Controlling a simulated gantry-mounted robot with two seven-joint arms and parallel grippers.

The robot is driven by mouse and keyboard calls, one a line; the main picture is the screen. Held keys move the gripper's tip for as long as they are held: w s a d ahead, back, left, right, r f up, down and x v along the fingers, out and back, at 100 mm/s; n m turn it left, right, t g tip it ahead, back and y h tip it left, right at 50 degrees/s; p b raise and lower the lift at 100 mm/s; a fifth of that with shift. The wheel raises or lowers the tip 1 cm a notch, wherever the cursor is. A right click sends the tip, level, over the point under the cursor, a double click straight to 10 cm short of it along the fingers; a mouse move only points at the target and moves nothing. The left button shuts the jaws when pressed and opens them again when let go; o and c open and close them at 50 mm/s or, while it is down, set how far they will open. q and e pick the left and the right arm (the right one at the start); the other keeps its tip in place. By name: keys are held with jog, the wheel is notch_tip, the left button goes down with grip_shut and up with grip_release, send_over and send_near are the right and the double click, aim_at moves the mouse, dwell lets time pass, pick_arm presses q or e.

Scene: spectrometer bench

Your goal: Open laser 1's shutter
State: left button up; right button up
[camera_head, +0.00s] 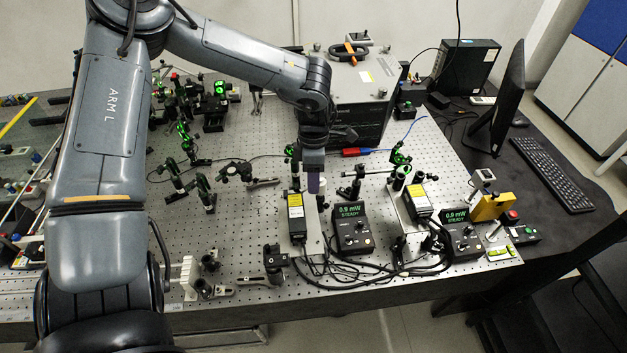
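Two black laser heads with yellow labels stand on the perforated optical table (235,235): a left laser head (297,218) and a right laser head (418,203). I cannot read which is laser 1. A left meter (351,230) and a right meter (461,235) beside them both read 0.9 mW STEADY. My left gripper (314,186) points down just behind and right of the left laser head, its dark purplish fingers close together. Whether they touch anything or hold a shutter part is unclear. The shutter is not distinguishable. My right gripper is not in view.
Green-lit optic mounts (203,190) stand left and behind. A large grey instrument box (362,95) is at the back. Black cables (345,272) loop in front of the lasers. A monitor (497,105) and keyboard (552,173) are on the right. A bare table strip lies left of the left laser.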

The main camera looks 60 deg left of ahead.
pick_arm(q)
jog(key=shift+d+f, duration=0.1)
jog(key=shift+f, duration=0.4)
grip_shut()
jog(key=shift+w+f+g+b, duration=0.15)
jog(key=shift+f+g+b, duration=0.1)
jog(key=shift+g+b, duration=0.25)
jog(key=shift+w+d+f+g+y, duration=0.15)
jog(key=shift+g+y, duration=0.25)
jog(key=shift+g, duration=0.2)
grip_release()
